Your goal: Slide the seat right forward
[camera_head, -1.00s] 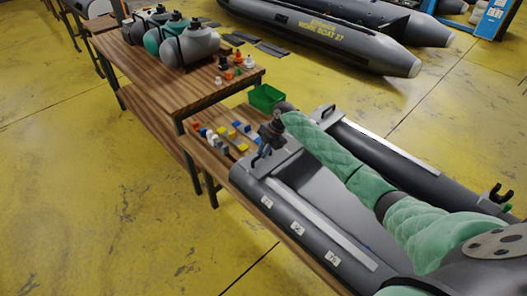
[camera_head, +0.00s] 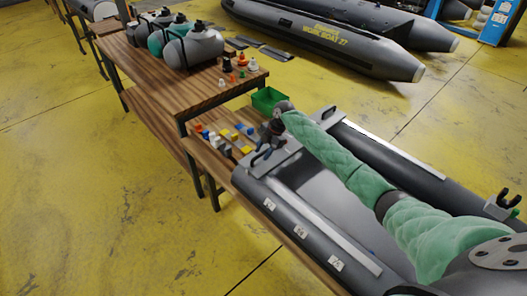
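The grey seat (camera_head: 291,149) lies across the tubes at the far end of the small grey boat (camera_head: 318,243). It has a black handle at each end. My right gripper (camera_head: 266,148) is low over the left part of the seat, close to the left handle (camera_head: 256,157). The gripper is small and dark here, so I cannot tell whether its fingers are open or shut, or whether they touch the handle. My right arm in its green sleeve hides part of the seat and the boat's inside. My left gripper is not in view.
The boat rests on a wooden bench. Small coloured parts (camera_head: 226,139) and a green bin (camera_head: 267,99) stand beyond the seat. A higher table (camera_head: 178,86) holds grey and green cylinders (camera_head: 193,47). A larger boat (camera_head: 330,40) lies behind on the yellow floor.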

